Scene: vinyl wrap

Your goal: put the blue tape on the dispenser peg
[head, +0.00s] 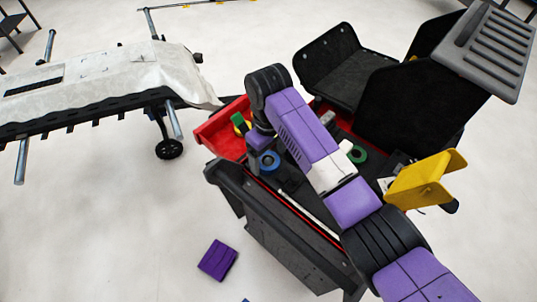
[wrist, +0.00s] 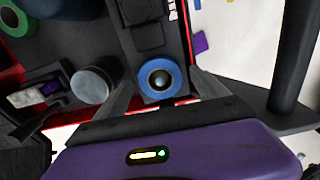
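The blue tape (wrist: 143,84) is a ring lying between my fingers in the wrist view, with a dark rounded thing showing in its hole. I cannot tell whether that is the dispenser peg. The tape also shows in the head view (head: 269,168), on the black cart top just below my gripper (head: 262,148). In the wrist view my gripper (wrist: 160,79) is open, with one finger on each side of the tape and gaps visible. A dark grey cylinder (wrist: 95,82) stands left of the left finger. The dispenser is not clearly identifiable.
A green tape (head: 360,156) lies on the cart, right of my arm. A red tray (head: 214,132) is at the cart's left end. Yellow and grey panels stand at right. A purple block (head: 218,260) lies on the floor. A draped grey body (head: 100,80) is at left.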

